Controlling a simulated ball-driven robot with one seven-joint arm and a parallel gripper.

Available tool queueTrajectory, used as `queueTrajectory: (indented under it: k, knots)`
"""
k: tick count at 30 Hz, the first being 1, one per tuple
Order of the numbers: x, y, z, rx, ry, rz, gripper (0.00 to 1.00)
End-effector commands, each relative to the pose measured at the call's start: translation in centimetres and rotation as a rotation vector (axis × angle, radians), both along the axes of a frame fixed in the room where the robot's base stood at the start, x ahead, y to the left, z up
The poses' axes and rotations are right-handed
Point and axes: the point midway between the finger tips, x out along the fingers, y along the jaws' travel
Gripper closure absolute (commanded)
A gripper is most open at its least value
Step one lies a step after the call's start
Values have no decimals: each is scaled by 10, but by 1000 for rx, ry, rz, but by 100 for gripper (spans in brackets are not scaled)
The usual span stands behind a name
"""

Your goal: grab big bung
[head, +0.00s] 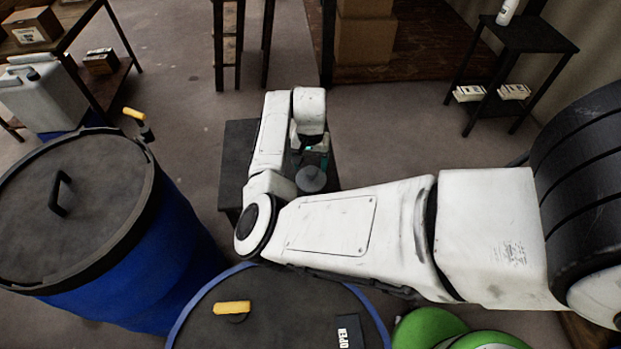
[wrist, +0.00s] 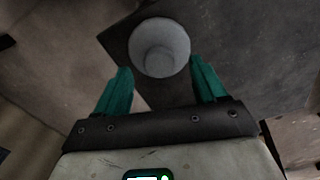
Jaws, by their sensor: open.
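The big bung (wrist: 160,48) is a grey, round, stepped plug standing on a small dark stand (wrist: 119,44). In the head view the bung (head: 311,179) shows just below my gripper (head: 312,152), on the dark stand (head: 237,160) behind the blue vat. In the wrist view my gripper (wrist: 162,88) is open, with one teal finger to each side and the bung just beyond the fingertips, between their lines. Nothing is between the fingers. Part of the stand is hidden by my arm.
A lidded blue vat (head: 190,258) stands at left, with a yellow-handled tool (head: 135,115) at its rim. Another vat lid (head: 270,315) with a yellow handle is in front. Green round things (head: 428,328) lie at bottom right. A dark side table (head: 530,36) stands at back right.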

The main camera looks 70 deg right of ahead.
Motion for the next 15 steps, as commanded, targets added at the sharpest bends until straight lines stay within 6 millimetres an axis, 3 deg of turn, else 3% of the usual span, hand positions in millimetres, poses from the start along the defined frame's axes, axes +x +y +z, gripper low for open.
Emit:
queueTrajectory:
  k: [9, 15]
  knots:
    - [-1, -2, -41, 3, 2, 0, 29]
    - [-1, -2, -49, 1, 0, -1, 29]
